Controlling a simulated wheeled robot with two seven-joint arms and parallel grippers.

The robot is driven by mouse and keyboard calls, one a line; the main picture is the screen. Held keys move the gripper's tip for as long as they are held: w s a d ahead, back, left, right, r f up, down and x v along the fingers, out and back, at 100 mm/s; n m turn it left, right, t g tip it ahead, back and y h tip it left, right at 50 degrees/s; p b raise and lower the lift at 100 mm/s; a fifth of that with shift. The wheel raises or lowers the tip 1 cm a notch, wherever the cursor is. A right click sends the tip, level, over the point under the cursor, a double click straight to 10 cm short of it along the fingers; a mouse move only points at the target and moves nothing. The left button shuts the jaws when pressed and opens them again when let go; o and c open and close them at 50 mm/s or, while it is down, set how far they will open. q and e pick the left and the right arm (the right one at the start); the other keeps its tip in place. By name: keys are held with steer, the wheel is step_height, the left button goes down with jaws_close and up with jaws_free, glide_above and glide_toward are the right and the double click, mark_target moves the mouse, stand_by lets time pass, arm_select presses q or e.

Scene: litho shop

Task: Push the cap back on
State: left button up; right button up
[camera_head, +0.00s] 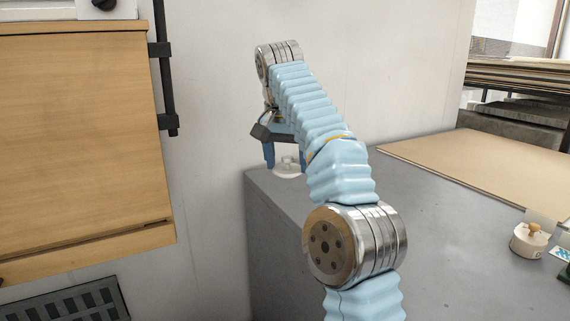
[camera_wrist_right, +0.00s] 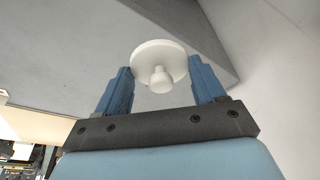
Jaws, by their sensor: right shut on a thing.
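A white round cap (camera_wrist_right: 160,55) with a small knob is between the two blue fingers of my right gripper (camera_wrist_right: 163,72) in the right wrist view. My right gripper (camera_head: 286,163) is shut on the cap. In the head view the cap (camera_head: 287,170) hangs below the fingers, near the grey table's far left corner, partly hidden by a finger. I cannot tell its exact height over the table edge. No opening that the cap fits shows clearly. My left gripper is not in view.
The grey table (camera_head: 440,235) holds a large tan board (camera_head: 470,165) at the back and a pale round pot with a wooden knob (camera_head: 528,242) at the right. A wooden cabinet (camera_head: 80,140) and a black rail (camera_head: 164,75) are on the left. The table's front middle is bare.

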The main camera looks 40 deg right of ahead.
steer(key=w+a+f+n+y, duration=0.1)
steer(key=w+a+f+n, duration=0.2)
steer(key=f, duration=0.7)
steer(key=w+a+f+n, duration=0.15)
steer(key=w+f, duration=0.35)
steer(key=f, duration=0.5)
steer(key=s+a+f+n, duration=0.2)
steer(key=s+a+f, duration=0.2)
steer(key=f, duration=0.6)
steer(key=s+a+f+n+t+y, duration=0.1)
steer(key=s+a+f+n, duration=0.2)
steer(key=a+f, duration=0.6)
step_height(320, 180, down, 2)
steer(key=shift+s+f+n, duration=0.25)
steer(key=shift+s+n, duration=0.1)
steer(key=shift+s, duration=0.75)
steer(key=shift+a, duration=0.1)
